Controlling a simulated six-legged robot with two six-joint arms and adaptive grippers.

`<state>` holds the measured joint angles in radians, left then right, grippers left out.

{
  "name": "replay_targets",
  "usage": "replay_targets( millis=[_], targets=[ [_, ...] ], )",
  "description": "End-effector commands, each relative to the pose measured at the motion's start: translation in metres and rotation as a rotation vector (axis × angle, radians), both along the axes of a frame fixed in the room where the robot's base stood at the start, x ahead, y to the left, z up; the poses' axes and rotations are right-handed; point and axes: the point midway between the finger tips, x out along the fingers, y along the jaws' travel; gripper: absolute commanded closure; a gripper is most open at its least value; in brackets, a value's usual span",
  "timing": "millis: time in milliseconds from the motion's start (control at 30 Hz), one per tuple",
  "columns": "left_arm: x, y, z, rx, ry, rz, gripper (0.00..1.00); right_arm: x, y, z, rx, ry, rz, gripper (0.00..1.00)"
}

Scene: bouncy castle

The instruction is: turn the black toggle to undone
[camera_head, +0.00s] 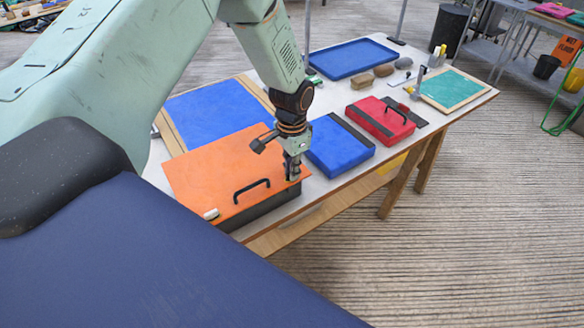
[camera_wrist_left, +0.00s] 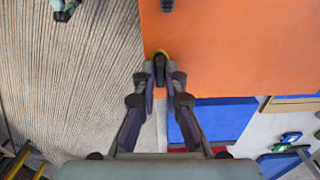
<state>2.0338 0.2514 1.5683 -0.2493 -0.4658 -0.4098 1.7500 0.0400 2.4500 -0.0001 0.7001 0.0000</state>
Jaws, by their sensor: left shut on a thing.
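The orange lid (camera_head: 215,165) lies flat on a dark box (camera_head: 262,208) at the table's near edge, and it fills the upper right of the left wrist view (camera_wrist_left: 235,50). My left gripper (camera_head: 292,178) points down at the lid's right front corner. In the left wrist view its fingertips (camera_wrist_left: 160,68) are closed together at the lid's edge, around a small dark piece, the black toggle (camera_wrist_left: 160,58), with a yellowish rim. The fingers hide most of it, so its turn angle cannot be told.
A blue case (camera_head: 338,145) and a red case (camera_head: 380,120) stand to the right. Open floor (camera_head: 470,240) lies beyond the table edge.

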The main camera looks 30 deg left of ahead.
Motion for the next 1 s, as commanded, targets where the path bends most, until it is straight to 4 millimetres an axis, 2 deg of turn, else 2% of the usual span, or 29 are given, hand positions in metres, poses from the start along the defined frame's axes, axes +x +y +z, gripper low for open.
replay_targets(
  millis=[100, 133, 367, 733, 867, 1000],
  targets=[
    [0.001, 0.0, 0.001, 0.001, -0.002, -0.003, 1.0, 0.0, 0.0, 0.0, 0.0, 0.0, 0.0, 0.6],
    [0.001, 0.0, 0.001, 0.001, -0.002, -0.003, 0.87, 0.0, 0.0, 0.0, 0.0, 0.0, 0.0, 0.6],
    [0.0, 0.0, 0.0, 0.001, -0.001, -0.001, 0.68, 0.0, 0.0, 0.0, 0.0, 0.0, 0.0, 0.6],
    [0.001, 0.0, 0.005, 0.0, -0.002, 0.0, 0.67, 0.0, 0.0, 0.0, 0.0, 0.0, 0.0, 0.6],
    [0.002, 0.0, 0.023, 0.0, -0.005, 0.001, 0.67, 0.0, 0.0, 0.0, 0.0, 0.0, 0.0, 0.6],
    [0.001, 0.0, 0.052, 0.0, -0.005, 0.0, 0.67, 0.0, 0.0, 0.0, 0.0, 0.0, 0.0, 0.6]
  ],
)
